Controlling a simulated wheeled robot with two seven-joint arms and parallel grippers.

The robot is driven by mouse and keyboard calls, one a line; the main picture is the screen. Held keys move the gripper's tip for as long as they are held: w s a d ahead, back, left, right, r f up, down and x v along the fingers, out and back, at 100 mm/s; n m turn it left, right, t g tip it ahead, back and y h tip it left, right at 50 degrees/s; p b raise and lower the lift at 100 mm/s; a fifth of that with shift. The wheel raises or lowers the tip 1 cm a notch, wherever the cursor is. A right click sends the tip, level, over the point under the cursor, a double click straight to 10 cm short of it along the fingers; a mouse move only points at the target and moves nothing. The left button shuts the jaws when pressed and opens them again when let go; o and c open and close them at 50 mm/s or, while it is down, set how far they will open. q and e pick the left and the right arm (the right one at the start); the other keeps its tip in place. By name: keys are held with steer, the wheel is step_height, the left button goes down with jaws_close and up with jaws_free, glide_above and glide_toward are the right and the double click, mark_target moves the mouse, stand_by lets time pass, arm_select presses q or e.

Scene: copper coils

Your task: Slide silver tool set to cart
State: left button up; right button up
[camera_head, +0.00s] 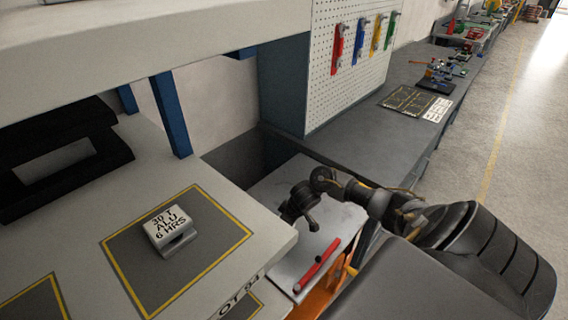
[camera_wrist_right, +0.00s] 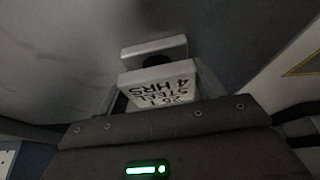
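A light-grey block (camera_head: 172,230) labelled "30 T ALU 6 HRS" sits on a dark, yellow-bordered square on the white table, apart from my grippers. My right gripper (camera_head: 300,205) hangs over or beside a grey cart top (camera_head: 330,222) to the right of the table. Its fingers are too small and dark to tell open from shut, and I cannot tell whether it holds the steel block. My left gripper is out of view.
A red bar (camera_head: 318,265) lies along the cart side, above an orange frame (camera_head: 322,295). A dark workbench (camera_head: 365,130) with a pegboard (camera_head: 350,50) stands behind. A white overhead shelf (camera_head: 150,40) and blue posts (camera_head: 170,112) border the table.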

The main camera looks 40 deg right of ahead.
steer(key=c, duration=0.9)
steer(key=shift+w+d+b, duration=0.25)
steer(key=shift+w+d, duration=0.05)
steer(key=shift+d, duration=1.1)
steer(key=shift+w+d+b, duration=0.3)
steer(key=shift+d, duration=1.1)
steer(key=shift+w+d+b, duration=0.25)
steer(key=shift+w+d, duration=0.05)
steer(key=shift+d, duration=1.1)
steer(key=shift+w+d+b, duration=0.25)
steer(key=shift+d+b, duration=0.1)
steer(key=shift+d, duration=0.9)
steer(key=o, duration=1.4)
steer(key=v, duration=1)
steer(key=shift+r+b, duration=0.3)
steer(key=shift+r, duration=0.1)
steer(key=shift+s, duration=0.1)
